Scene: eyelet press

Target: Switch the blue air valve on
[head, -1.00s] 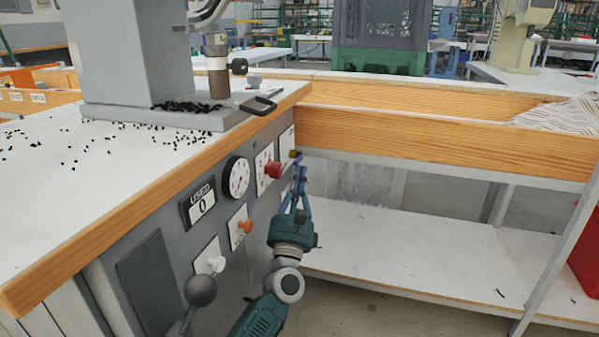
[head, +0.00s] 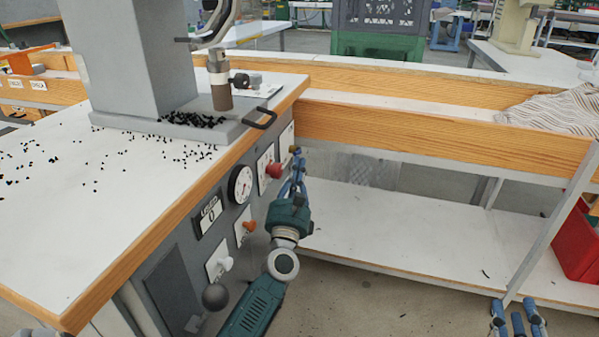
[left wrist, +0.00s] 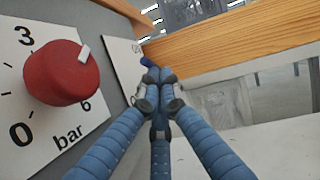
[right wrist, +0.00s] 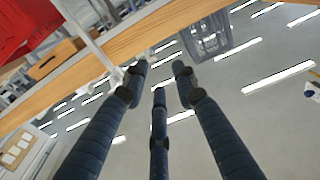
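The blue air valve shows in the left wrist view as a small dark-blue part (left wrist: 147,60) on a white plate, just past my left fingertips and partly hidden by them; its position is unclear. In the head view it is hidden behind my left gripper (head: 297,162), at the far right end of the press's grey front panel. My left gripper (left wrist: 158,82) has its fingertips drawn together, with nothing visible between them; contact with the valve cannot be told. My right gripper (head: 518,312) is at the bottom right, well away from the panel, open and empty in the right wrist view (right wrist: 159,75).
A red pressure knob (left wrist: 62,73) with a bar scale is left of my left fingers. The panel also holds a round gauge (head: 241,185), a counter (head: 208,216), an orange knob (head: 249,226) and a white knob (head: 226,264). A wooden rail (head: 440,138) runs right, above a shelf (head: 400,235).

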